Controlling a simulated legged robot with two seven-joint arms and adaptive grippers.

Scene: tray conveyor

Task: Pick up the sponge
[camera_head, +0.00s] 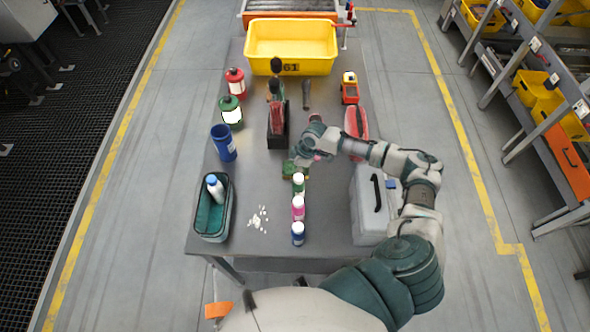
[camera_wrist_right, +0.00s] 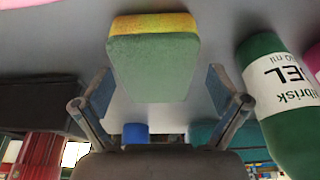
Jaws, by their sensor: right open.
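The sponge (camera_wrist_right: 153,66) is a green block with a yellow layer, lying on the grey table. In the right wrist view it sits between and just beyond the two fingertips. No contact with either finger shows. In the head view the sponge (camera_head: 289,171) is a small green patch, partly covered by my gripper. My right gripper (camera_wrist_right: 158,84) is open and empty, its fingers spread to either side of the sponge. In the head view the right gripper (camera_head: 301,160) is over the middle of the table. My left gripper is not in view.
A green bottle (camera_wrist_right: 283,95) stands close beside the right finger; pink (camera_head: 298,209) and blue (camera_head: 298,236) bottles line up nearer me. A black holder (camera_head: 279,137) is behind the gripper. A grey case (camera_head: 368,212) stands right, a teal basket (camera_head: 222,226) left. White bits (camera_head: 258,218) lie on the table.

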